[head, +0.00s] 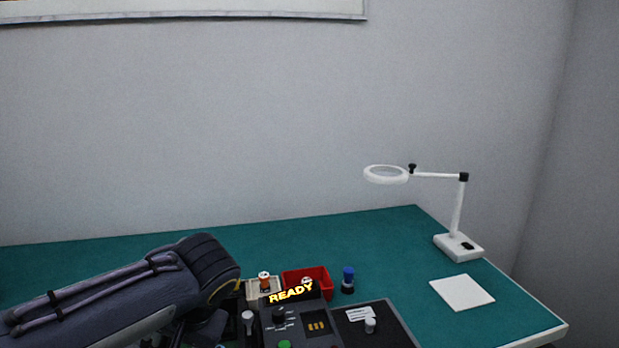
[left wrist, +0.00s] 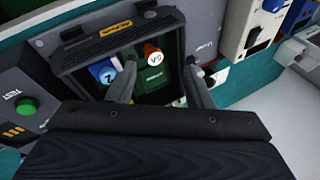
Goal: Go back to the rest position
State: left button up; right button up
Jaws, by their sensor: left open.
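My left arm comes in from the left in the head view, its hand pointing down beside the dark tester (head: 280,325), whose lit display (head: 291,292) reads READY. The fingers are hard to make out there. In the left wrist view my left gripper (left wrist: 157,76) is open, with its fingers spread over a black-framed rack (left wrist: 88,60). My right gripper is in neither view.
A red bin (head: 318,274), a blue-topped cylinder (head: 348,280) and an orange one (head: 265,281) stand behind the tester. A magnifier lamp (head: 458,245) and white pad (head: 461,292) are at right. The back of the green table (head: 330,238) is clear. A green button (left wrist: 25,109) is near the rack.

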pick_arm(q)
jog(key=s+f+n+t+h+p, duration=0.1)
jog(key=s+h, duration=0.3)
jog(key=s, duration=0.4)
jog(key=s+f+n+t+h+p, duration=0.1)
jog(key=s+f+t+h+p, duration=0.1)
jog(key=s, duration=0.7)
jog(key=h+p, duration=0.1)
jog(key=h, duration=0.1)
jog(key=shift+d+f+n+h, duration=0.2)
jog(key=shift+d+n+h, duration=0.1)
jog(key=shift+d+h, duration=0.1)
